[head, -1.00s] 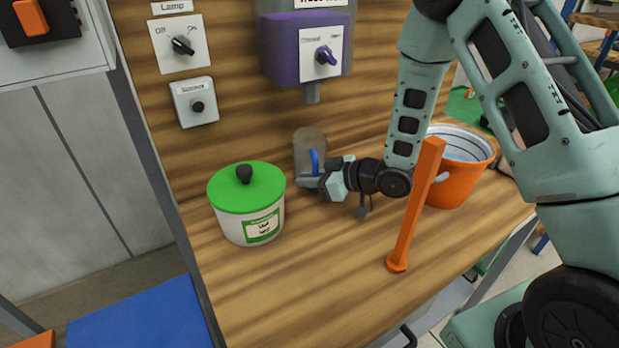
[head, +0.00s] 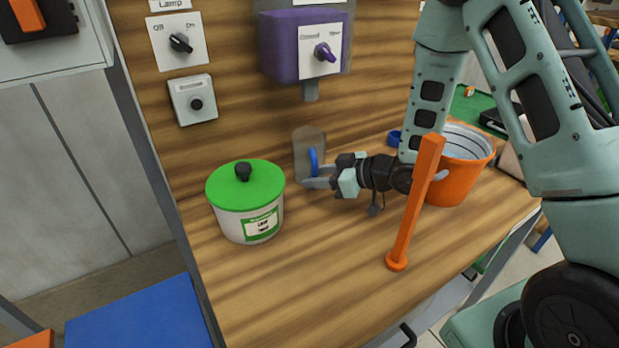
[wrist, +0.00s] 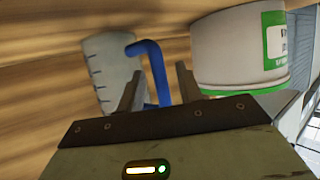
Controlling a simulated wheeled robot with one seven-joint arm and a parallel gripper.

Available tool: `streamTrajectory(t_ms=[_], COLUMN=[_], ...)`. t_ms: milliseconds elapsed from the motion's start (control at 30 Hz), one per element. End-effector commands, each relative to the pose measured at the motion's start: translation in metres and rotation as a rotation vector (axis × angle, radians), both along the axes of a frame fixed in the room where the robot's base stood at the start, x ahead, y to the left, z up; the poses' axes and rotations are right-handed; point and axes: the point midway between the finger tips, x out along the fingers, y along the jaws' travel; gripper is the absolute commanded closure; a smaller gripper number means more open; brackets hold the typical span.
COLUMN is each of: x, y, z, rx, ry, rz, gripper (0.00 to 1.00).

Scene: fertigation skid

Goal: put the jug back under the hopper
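The jug (head: 304,150) is grey and see-through with a blue handle (head: 314,160). It stands upright on the wooden worktop, below the spout of the purple hopper (head: 283,50). In the wrist view the jug (wrist: 106,72) shows measuring marks and its handle faces my gripper. My gripper (head: 310,178) is at the handle side of the jug, low over the worktop. In the wrist view my gripper (wrist: 158,70) has its fingers apart, with the blue handle between them and gaps showing on both sides. The jug's contents are not visible.
A white tub (head: 249,223) with a green lid stands close left of the jug. An orange post (head: 411,215) stands in front of my arm, and an orange bucket (head: 455,185) is behind it at right. The front of the worktop is clear.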

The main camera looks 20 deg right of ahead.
Motion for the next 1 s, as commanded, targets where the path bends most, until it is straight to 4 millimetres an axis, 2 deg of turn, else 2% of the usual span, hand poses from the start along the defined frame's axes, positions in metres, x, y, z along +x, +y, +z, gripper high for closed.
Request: streamTrajectory(t_ms=[200, 400, 600, 1000], x=[-0.031, -0.052, -0.06, -0.061], y=[-0.032, -0.052, -0.059, -0.059], z=[0.018, 0.03, 0.035, 0.035], rx=[0.0, -0.001, 0.0, 0.0], ry=[-0.003, -0.001, 0.0, 0.0], rz=[-0.005, -0.003, 0.0, 0.0], gripper=[0.64, 0.64, 0.64, 0.64])
